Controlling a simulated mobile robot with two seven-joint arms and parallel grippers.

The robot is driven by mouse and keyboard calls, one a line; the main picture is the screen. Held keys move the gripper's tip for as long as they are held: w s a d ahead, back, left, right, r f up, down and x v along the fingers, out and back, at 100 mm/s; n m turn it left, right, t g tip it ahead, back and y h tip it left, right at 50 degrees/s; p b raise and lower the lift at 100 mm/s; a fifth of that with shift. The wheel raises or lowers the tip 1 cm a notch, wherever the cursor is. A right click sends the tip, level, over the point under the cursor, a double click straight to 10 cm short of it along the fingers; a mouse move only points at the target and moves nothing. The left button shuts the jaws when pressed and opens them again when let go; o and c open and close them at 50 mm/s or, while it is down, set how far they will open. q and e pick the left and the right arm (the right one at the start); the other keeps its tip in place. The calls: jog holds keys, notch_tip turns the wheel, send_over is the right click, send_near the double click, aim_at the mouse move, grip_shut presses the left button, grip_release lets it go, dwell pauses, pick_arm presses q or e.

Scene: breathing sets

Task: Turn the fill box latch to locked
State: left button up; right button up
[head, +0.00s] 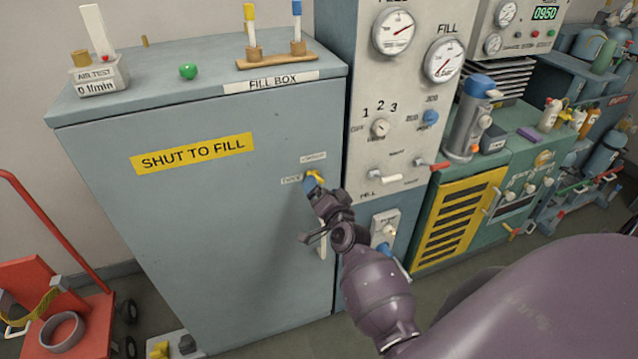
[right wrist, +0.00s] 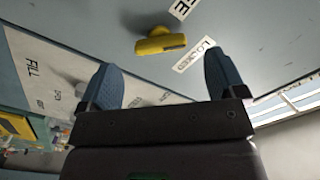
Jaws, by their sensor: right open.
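The fill box (head: 215,225) is a large blue-grey cabinet, with its front door flush with the frame in the head view. Its yellow latch (head: 317,175) is on the right part of the front, partly behind my right gripper (head: 312,184). In the right wrist view the latch (right wrist: 160,44) is a short yellow bar on a round pivot, beside a LOCKED label (right wrist: 194,54) and a second, cut-off label ending in E. My right gripper (right wrist: 163,82) is open, its blue fingers apart, with the latch beyond the fingertips and no contact visible. My left gripper is out of view.
A pale vertical handle (head: 322,245) sits below the latch, partly behind my arm. The gauge panel (head: 395,120) with knobs and levers stands right of the box. A red trolley (head: 60,310) is at lower left. Small items stand on the box top.

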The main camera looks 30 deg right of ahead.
jog(key=v, duration=0.7)
jog(key=shift+s, duration=0.1)
dwell(0.4)
jog(key=s+a+f+n+g+y, duration=0.2)
jog(key=s+f+n, duration=0.4)
jog(key=s, duration=0.3)
jog(key=s+a+f+n+g+y, duration=0.1)
jog(key=s+a+f+n+g, duration=0.2)
jog(key=s, duration=0.6)
notch_tip(320, 180, down, 3)
jog(key=a+n, duration=0.3)
jog(key=shift+s+n+g+y, duration=0.3)
jog(key=shift+g+y, duration=0.1)
jog(key=shift+r, duration=0.1)
